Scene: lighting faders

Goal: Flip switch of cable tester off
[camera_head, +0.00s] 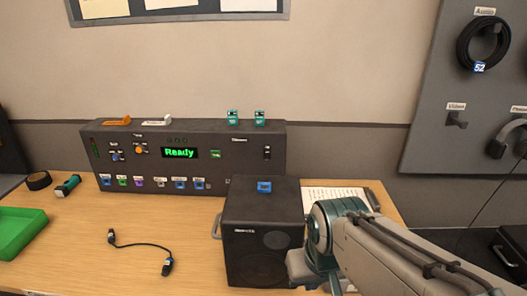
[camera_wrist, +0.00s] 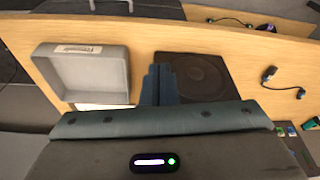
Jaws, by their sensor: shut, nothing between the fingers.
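The cable tester (camera_head: 222,170) is a long dark box at the back of the table, its green display reading "Ready". A small dark switch (camera_head: 267,153) with light marks sits at the right of its front panel; its position is too small to tell. My gripper (camera_wrist: 160,72) is shut and empty in the wrist view, its blue-grey fingers together over the table beside the black speaker (camera_wrist: 192,77). In the head view, my arm comes from the right and its end is low, right of the speaker (camera_head: 262,240), well apart from the tester. The fingers do not show clearly there.
The speaker stands before the tester's right part, with a blue piece (camera_head: 264,187) on top. A short black cable (camera_head: 140,249) and a green tray (camera_head: 20,232) lie left. A grey tray (camera_wrist: 117,75) shows in the wrist view. A notepad (camera_head: 335,195) lies behind my arm.

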